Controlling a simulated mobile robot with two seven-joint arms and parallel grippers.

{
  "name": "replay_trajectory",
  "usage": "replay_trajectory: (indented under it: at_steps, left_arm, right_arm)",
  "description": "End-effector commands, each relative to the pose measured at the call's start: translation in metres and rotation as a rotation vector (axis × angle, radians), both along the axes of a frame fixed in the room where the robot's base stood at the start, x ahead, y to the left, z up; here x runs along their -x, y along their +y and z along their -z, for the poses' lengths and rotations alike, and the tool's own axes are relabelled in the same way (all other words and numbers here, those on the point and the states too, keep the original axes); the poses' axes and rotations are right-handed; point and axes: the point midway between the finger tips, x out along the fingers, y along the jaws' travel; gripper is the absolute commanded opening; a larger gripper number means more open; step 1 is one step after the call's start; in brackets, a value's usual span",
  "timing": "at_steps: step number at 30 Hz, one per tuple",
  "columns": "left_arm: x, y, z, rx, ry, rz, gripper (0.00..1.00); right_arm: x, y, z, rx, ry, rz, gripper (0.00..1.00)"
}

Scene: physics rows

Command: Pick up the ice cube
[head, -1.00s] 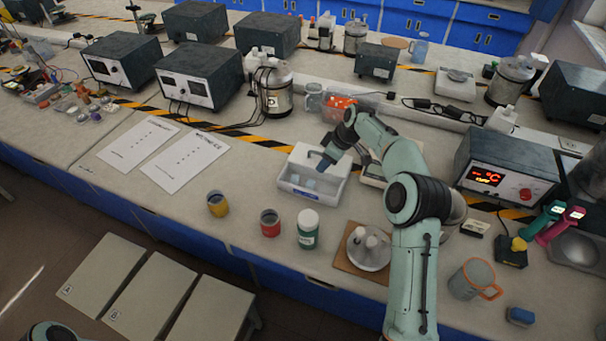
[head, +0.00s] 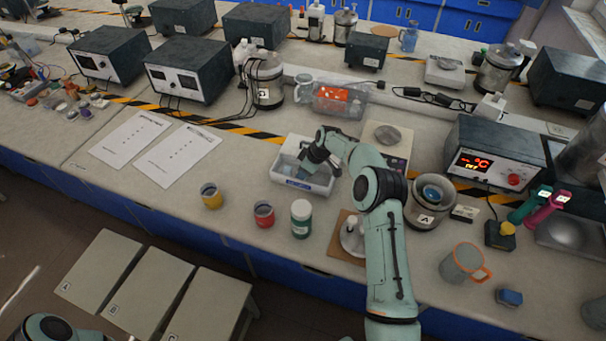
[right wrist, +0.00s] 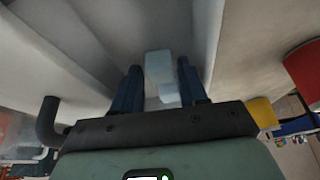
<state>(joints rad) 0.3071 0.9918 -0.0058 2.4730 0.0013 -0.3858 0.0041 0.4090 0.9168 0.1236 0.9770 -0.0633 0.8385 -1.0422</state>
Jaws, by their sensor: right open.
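A white open tray (head: 318,188) stands on the bench and holds pale blue ice cubes. In the head view they are mostly hidden by my right gripper (head: 306,167), which reaches down into the tray. In the right wrist view, my right gripper (right wrist: 160,84) has its two blue fingers apart. A pale ice cube (right wrist: 158,67) shows between and just beyond the fingertips, and a second ice cube (right wrist: 168,95) lies close by between the fingers. I cannot tell whether a finger touches either cube. My left gripper is out of view.
A yellow cup (head: 211,197), a red cup (head: 264,214) and a green jar with a white lid (head: 301,219) stand in front of the tray.

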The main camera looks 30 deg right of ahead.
Motion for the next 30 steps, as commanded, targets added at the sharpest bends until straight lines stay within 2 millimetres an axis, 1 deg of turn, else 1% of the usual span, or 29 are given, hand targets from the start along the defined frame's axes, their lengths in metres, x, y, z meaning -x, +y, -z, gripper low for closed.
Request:
replay_trajectory:
  at_steps: [6,8,9,10,20,23,26,29,30]
  left_arm:
    - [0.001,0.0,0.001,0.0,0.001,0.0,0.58]
    - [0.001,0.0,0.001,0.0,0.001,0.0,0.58]
    - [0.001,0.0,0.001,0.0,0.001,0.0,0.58]
    - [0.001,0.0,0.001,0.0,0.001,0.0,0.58]
    - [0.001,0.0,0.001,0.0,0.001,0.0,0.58]
    - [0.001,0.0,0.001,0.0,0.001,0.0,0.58]
    - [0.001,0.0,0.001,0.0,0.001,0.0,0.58]
    - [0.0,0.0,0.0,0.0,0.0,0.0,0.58]
    - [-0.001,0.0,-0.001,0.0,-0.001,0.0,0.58]
  right_arm:
    - [0.0,0.0,0.002,0.001,0.001,0.0,0.43]
    - [0.0,0.0,0.002,0.001,0.001,0.0,0.23]
    - [0.0,0.0,0.002,0.001,0.001,0.0,0.1]
    - [0.001,0.0,0.002,0.001,0.001,0.0,0.07]
    - [0.001,0.0,0.002,0.0,0.004,0.0,0.07]
    - [0.001,0.0,-0.004,0.0,0.002,0.001,0.07]
    - [0.0,0.0,-0.019,0.001,-0.001,0.0,0.07]
    - [-0.001,0.0,-0.043,0.002,-0.003,-0.001,0.07]
    - [-0.001,0.0,-0.054,0.002,-0.004,-0.001,0.07]
